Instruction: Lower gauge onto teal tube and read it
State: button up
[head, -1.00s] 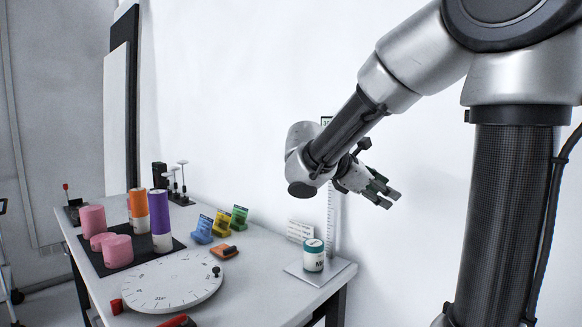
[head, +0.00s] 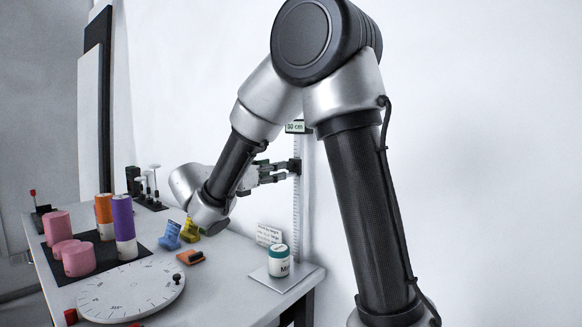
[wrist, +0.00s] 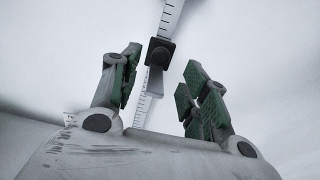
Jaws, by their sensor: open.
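The gauge is a tall upright ruler (head: 297,215) with a small labelled plate (head: 297,127) at its top, reading what looks like "30 cm". A black slider (head: 295,166) sits high on it; the slider also shows in the wrist view (wrist: 159,52). My gripper (head: 282,170) is open and points right at the slider. In the wrist view, the green-padded fingers (wrist: 160,88) stand either side of the ruler, empty; contact with the slider cannot be told.
The grey base plate (head: 308,278) lies at the table's right corner. A white sign (head: 269,235) stands behind the jar.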

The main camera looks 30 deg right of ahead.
aim_at(289, 167)
jog(key=x, duration=0.8)
